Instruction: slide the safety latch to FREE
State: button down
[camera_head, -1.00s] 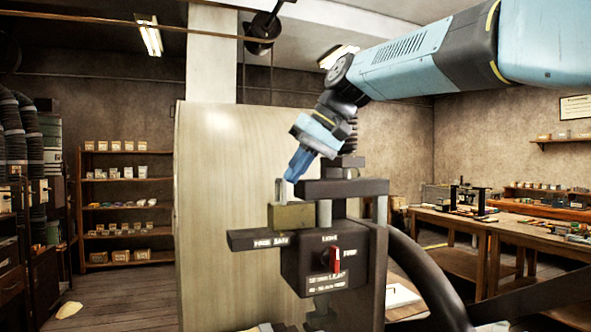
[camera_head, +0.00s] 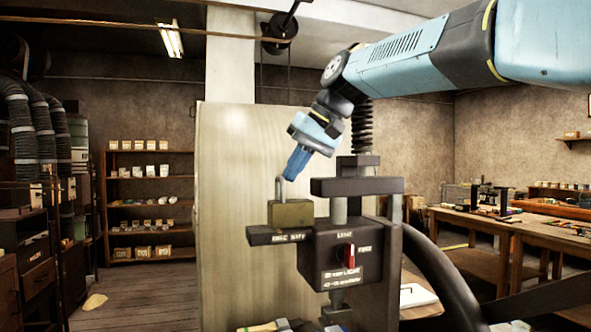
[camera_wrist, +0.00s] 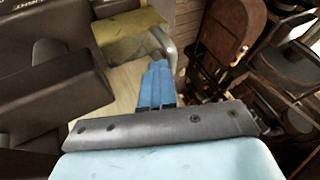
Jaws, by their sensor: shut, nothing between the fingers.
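The press's top plate (camera_head: 357,186) and post are just right of my gripper. A large pale panel (camera_head: 240,150) stands behind. Shelves (camera_head: 150,200) are at the left, benches (camera_head: 500,225) at the right.

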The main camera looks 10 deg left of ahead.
jog(key=v, duration=1)
jog(key=shift+f, duration=0.1)
